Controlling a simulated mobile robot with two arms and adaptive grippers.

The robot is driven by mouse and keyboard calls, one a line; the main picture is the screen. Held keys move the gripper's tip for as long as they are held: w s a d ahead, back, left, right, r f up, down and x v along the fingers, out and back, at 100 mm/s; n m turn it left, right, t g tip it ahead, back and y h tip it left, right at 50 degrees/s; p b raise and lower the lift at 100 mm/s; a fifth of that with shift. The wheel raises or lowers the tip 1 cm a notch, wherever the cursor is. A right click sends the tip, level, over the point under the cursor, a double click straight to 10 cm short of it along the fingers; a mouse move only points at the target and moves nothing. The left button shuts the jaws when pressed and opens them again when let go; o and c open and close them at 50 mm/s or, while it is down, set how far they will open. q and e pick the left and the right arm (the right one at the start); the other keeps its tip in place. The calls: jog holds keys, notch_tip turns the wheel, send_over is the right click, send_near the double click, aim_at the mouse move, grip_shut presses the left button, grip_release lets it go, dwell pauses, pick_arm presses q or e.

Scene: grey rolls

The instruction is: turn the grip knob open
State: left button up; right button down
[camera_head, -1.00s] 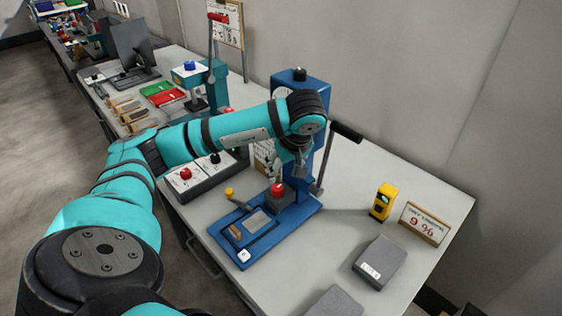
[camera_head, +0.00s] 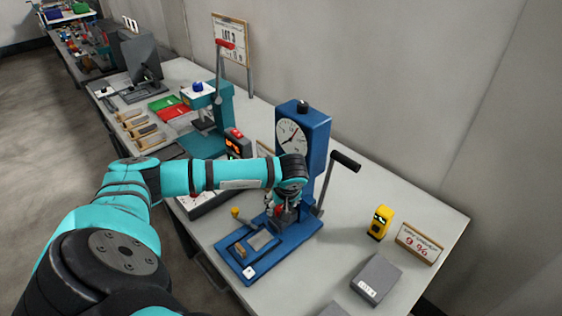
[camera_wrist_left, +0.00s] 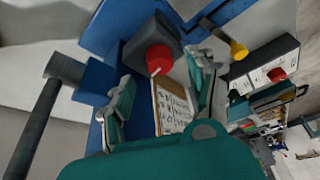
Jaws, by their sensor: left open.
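A blue force-test stand (camera_head: 300,150) with a round dial stands on the bench. At its foot is a red knob (camera_head: 279,211) on a dark grey block, partly hidden behind my fingers in the head view. This looks like the grip knob; no label confirms it. The red knob shows clearly in the left wrist view (camera_wrist_left: 158,60), just beyond and between the finger tips. My left gripper (camera_head: 285,212) is open and empty, pointing down over the knob; its spread fingers also show in the left wrist view (camera_wrist_left: 161,75). My right gripper is not in view.
A black-handled lever (camera_head: 345,161) sticks out right of the stand. A small yellow knob (camera_head: 235,213) sits left of the blue base. A yellow device (camera_head: 380,222), a price sign (camera_head: 419,243) and a grey box (camera_head: 376,279) stand to the right. A teal press (camera_head: 214,112) is farther back.

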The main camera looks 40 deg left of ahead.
aim_at(281, 208)
pick_arm(q)
jog(key=shift+x, duration=1.7)
